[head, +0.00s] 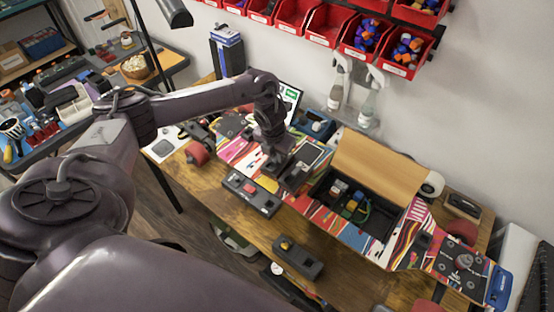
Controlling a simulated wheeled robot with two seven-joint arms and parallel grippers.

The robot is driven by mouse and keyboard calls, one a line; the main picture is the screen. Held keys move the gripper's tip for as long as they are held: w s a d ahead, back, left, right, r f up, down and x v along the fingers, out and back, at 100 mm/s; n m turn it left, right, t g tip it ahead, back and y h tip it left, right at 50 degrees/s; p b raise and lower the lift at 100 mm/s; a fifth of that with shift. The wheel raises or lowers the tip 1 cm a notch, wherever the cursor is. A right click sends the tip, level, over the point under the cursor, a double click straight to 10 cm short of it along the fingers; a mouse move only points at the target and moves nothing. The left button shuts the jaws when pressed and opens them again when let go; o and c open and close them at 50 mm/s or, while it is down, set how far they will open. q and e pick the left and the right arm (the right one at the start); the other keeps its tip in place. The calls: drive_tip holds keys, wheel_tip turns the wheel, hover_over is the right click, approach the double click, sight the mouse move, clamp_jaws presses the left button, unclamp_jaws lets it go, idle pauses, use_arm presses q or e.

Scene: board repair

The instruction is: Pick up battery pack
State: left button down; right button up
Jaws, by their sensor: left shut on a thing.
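My left gripper (277,160) reaches down over the colourful skateboard-like board (318,215) on the wooden table. It is shut on a dark block that looks like the battery pack (296,175), at the board's surface or just over it; I cannot tell whether it is lifted. The gripper hides part of the block. Just behind it is a dark rectangular recess or panel (310,155) in the board. An open compartment (350,205) with coloured parts and wires lies to the right, its wooden lid (378,165) raised. My right gripper is not in view.
A dark box with a red button (250,194) lies in front of the board, and another with a yellow button (297,258) near the table's front edge. Spray bottles (368,100) stand at the wall. Red bins (325,25) hang above.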

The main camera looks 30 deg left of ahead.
use_arm(q)
drive_tip(key=shift+r, duration=0.15)
drive_tip(key=shift+s+a+r+b, duration=0.1)
drive_tip(key=shift+s+r+b, duration=0.25)
drive_tip(key=shift+s+r, duration=0.1)
drive_tip(key=s+r+b, duration=0.1)
drive_tip(key=s+r, duration=0.2)
drive_tip(key=s, duration=0.3)
drive_tip(key=s+a+r+b, duration=0.1)
drive_tip(key=s+r+b, duration=0.1)
drive_tip(key=s+r, duration=0.2)
drive_tip(key=s, duration=0.3)
drive_tip(key=shift+d, duration=0.1)
